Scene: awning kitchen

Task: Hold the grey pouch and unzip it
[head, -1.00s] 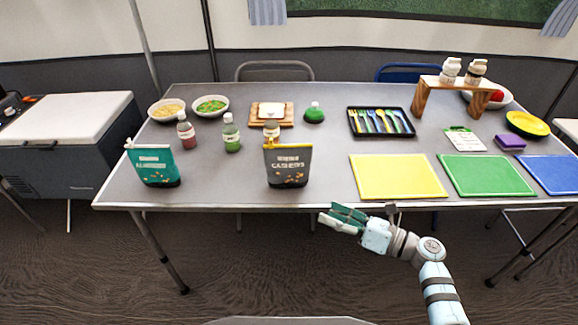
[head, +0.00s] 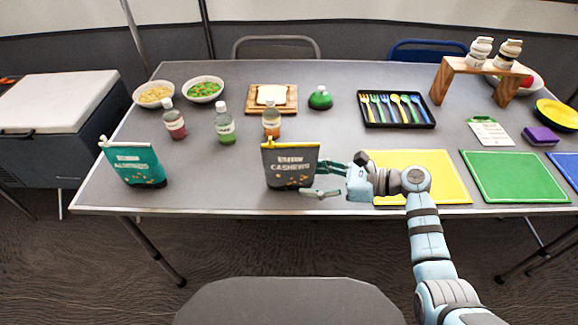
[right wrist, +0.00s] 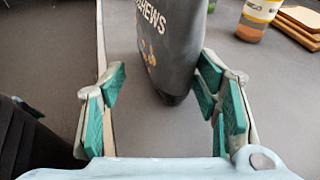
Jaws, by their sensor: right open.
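The grey pouch (head: 290,170), labelled cashews and with a yellow zip edge along its top, stands upright near the table's front edge in the head view. My right gripper (head: 322,178) is open at the pouch's right side. In the right wrist view, the lower part of the pouch (right wrist: 172,45) stands ahead, between the lines of the two spread fingers of my gripper (right wrist: 158,95), with a gap on both sides. The pouch's top and zip are out of that view. My left gripper is not in view.
A teal pouch (head: 135,163) stands at the left. Bottles, including a green one (head: 225,125), stand behind the pouches. A yellow board (head: 440,172) lies beneath my right arm, beside a green board (head: 512,176). Bare table lies between the pouches.

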